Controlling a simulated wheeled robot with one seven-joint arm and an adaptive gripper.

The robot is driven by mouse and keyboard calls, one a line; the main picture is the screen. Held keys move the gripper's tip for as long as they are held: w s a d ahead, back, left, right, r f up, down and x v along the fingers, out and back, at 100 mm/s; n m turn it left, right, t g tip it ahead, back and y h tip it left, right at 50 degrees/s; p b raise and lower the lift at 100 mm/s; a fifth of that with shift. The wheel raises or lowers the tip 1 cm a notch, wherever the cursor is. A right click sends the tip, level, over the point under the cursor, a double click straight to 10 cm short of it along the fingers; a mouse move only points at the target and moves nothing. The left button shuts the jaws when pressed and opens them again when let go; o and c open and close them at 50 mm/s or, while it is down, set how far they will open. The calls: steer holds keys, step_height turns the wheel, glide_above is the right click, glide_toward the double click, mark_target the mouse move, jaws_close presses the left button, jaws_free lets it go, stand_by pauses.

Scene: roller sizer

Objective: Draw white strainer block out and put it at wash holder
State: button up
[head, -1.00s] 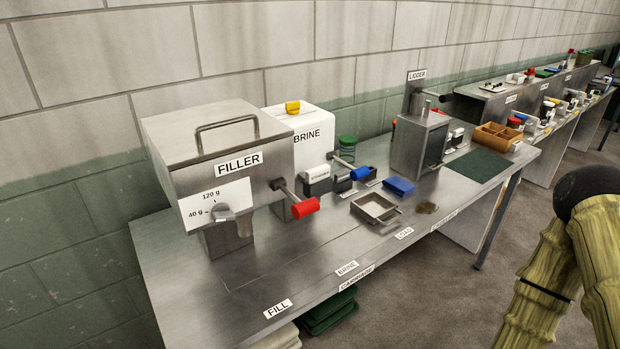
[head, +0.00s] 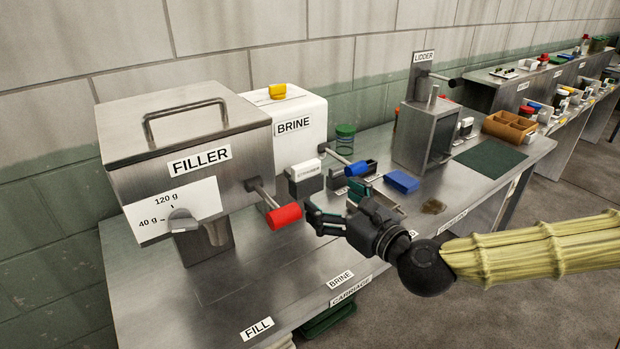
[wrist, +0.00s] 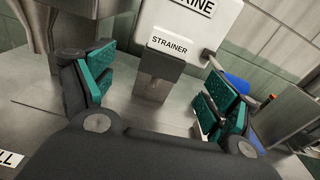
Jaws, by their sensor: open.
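The white strainer block (head: 305,169) stands upright in a dark holder (head: 309,186) in front of the brine machine. In the wrist view, the block's STRAINER label (wrist: 170,46) faces me above the grey holder front (wrist: 155,66). My gripper (head: 328,207) is open and empty on the near side of the block, apart from it. In the wrist view its teal pads (wrist: 160,88) are spread to either side of the block.
The filler's red-handled lever (head: 284,216) juts out left of my gripper. A blue-handled lever (head: 355,169) projects beyond the block. The front-left bench top is clear.

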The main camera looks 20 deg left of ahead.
mark_target(309, 166)
steer(key=shift+m+t, duration=0.3)
steer(key=shift+m, duration=0.2)
steer(key=shift+w+a+r+p, duration=0.45)
steer(key=shift+w+a+p, duration=0.25)
steer(key=shift+w+a, duration=0.6)
steer(key=shift+w+a+r+p, duration=0.45)
steer(key=shift+w+a+p, duration=0.2)
steer(key=shift+w+a, duration=0.7)
steer(key=shift+w+a+r+p, duration=0.45)
steer(key=shift+w+a+p, duration=0.25)
steer(key=shift+w+a, duration=0.6)
steer(key=shift+s+a, duration=0.1)
steer(key=shift+s, duration=0.1)
steer(key=c, duration=1.2)
